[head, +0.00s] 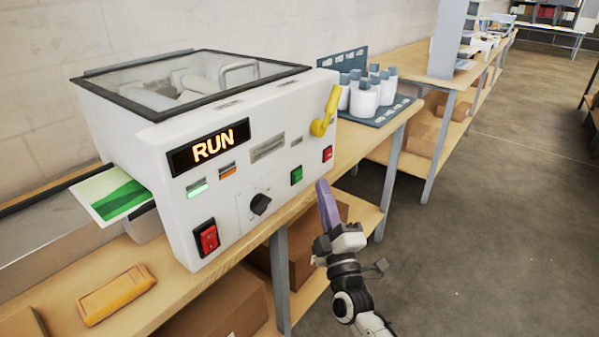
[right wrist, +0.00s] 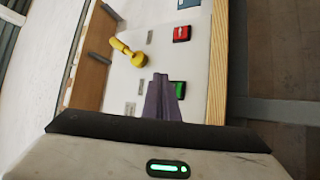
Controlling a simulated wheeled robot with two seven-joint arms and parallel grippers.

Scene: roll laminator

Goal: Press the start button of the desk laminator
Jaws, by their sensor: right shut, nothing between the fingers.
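The white desk laminator (head: 165,150) stands on the wooden bench, and its display (head: 208,147) reads RUN in orange. A green button (head: 296,175) is on the right part of its front panel, with a red button (head: 327,154) further right. In the right wrist view the green button (right wrist: 178,90) is partly hidden behind my right fingers, and the red button (right wrist: 182,33) is clear. My right gripper (head: 322,186) is shut and empty, its purple fingers close in front of the panel, just right of the green button. I cannot tell whether they touch anything. My left gripper is out of view.
A yellow lever (head: 325,112), a black knob (head: 260,204) and a red rocker switch (head: 207,238) are also on the laminator. A green-and-white sheet (head: 112,193) sticks out at its left. A yellow object (head: 117,294) lies on the bench in front. White bottles (head: 364,98) stand behind.

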